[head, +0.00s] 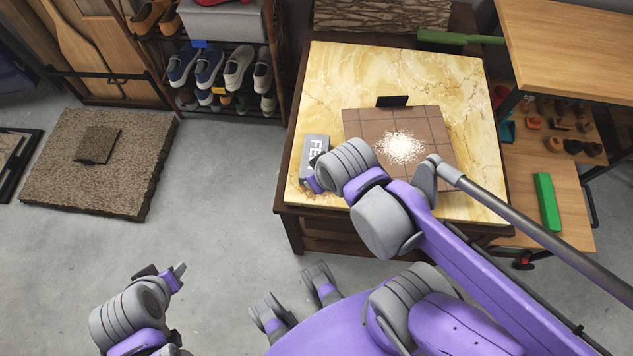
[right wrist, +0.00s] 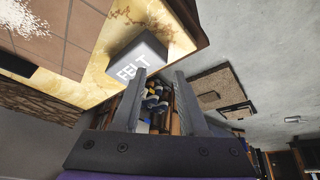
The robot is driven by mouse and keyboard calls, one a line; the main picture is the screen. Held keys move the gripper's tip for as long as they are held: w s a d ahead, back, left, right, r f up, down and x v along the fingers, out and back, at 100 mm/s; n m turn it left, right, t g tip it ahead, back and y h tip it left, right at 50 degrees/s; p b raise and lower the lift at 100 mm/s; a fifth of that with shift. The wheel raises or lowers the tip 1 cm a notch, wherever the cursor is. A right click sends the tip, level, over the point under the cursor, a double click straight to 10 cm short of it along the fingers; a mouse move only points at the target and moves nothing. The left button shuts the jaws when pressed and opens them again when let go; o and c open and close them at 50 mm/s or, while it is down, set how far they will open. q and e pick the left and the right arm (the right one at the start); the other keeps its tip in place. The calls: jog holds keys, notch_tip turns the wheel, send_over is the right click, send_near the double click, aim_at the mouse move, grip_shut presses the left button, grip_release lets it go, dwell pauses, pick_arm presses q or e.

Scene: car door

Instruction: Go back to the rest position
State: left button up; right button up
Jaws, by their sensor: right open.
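My right gripper (head: 314,173) reaches over the left front of the marble-topped table (head: 375,75). In the right wrist view its fingers (right wrist: 160,80) are apart with nothing between them. A grey block lettered FELT (head: 316,143) is on the table close to this gripper. It also shows in the right wrist view (right wrist: 143,54), just beyond the left finger; whether they touch I cannot tell. My left gripper (head: 163,274) is low at the left, over the bare floor. Its fingers look apart and empty.
A brown tiled board (head: 428,120) with white granules (head: 401,147) and a small black piece (head: 392,101) lies on the table. A shoe rack (head: 225,50) stands behind left, a wooden shelf unit (head: 560,60) at the right. A brown mat (head: 70,185) lies on the open floor.

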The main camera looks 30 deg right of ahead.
jog(key=shift+s+a+f+m, duration=0.4)
jog(key=shift+s+a+f, duration=0.05)
jog(key=shift+s+a, duration=0.15)
notch_tip(320, 180, up, 7)
jog(key=w+p, duration=0.1)
jog(key=p, duration=0.5)
jog(key=shift+w+t, duration=0.25)
jog(key=shift+t, duration=0.05)
jog(key=shift+w, duration=0.15)
jog(key=shift+d, duration=0.1)
